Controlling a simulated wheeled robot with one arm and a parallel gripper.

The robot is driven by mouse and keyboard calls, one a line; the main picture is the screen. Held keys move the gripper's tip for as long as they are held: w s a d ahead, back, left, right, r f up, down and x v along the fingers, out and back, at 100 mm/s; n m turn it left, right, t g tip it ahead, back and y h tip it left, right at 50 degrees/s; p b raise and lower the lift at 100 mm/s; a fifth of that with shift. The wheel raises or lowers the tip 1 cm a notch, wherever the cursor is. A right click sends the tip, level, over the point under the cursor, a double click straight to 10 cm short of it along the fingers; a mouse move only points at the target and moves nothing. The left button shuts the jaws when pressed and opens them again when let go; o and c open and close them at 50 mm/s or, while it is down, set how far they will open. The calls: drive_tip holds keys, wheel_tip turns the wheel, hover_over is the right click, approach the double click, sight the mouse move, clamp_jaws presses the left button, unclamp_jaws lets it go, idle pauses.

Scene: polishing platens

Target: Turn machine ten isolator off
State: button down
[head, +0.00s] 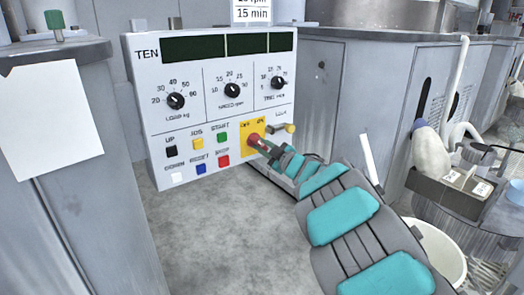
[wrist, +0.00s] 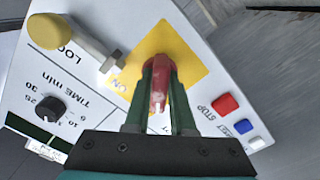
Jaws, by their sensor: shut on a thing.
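The machine ten isolator is a red handle (head: 254,139) on a yellow plate (head: 243,127), at the lower right of the white panel marked TEN (head: 180,125). OFF and ON lettering shows above the handle in the head view. My gripper (head: 263,145) reaches in from the lower right and is shut on the red handle. In the wrist view the dark green fingers of my gripper (wrist: 159,72) stand on both sides of the red handle (wrist: 158,92). The fingers partly hide the handle and plate, so I cannot tell its setting.
A yellow-tipped lock lever (head: 285,128) sticks out right beside the isolator; its knob (wrist: 48,31) is large in the wrist view. Red stop (head: 223,160), blue reset (head: 200,168) and other buttons lie left. A white bucket (head: 440,250) stands at right.

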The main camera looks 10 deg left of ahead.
drive_tip(key=shift+n, duration=0.5)
drive_tip(key=c, duration=0.8)
unclamp_jaws()
drive_tip(key=shift+o, duration=0.2)
drive_tip(key=shift+s+d, duration=0.1)
drive_tip(key=v, duration=0.7)
drive_tip(key=shift+s+d, duration=0.15)
drive_tip(key=shift+d, duration=0.05)
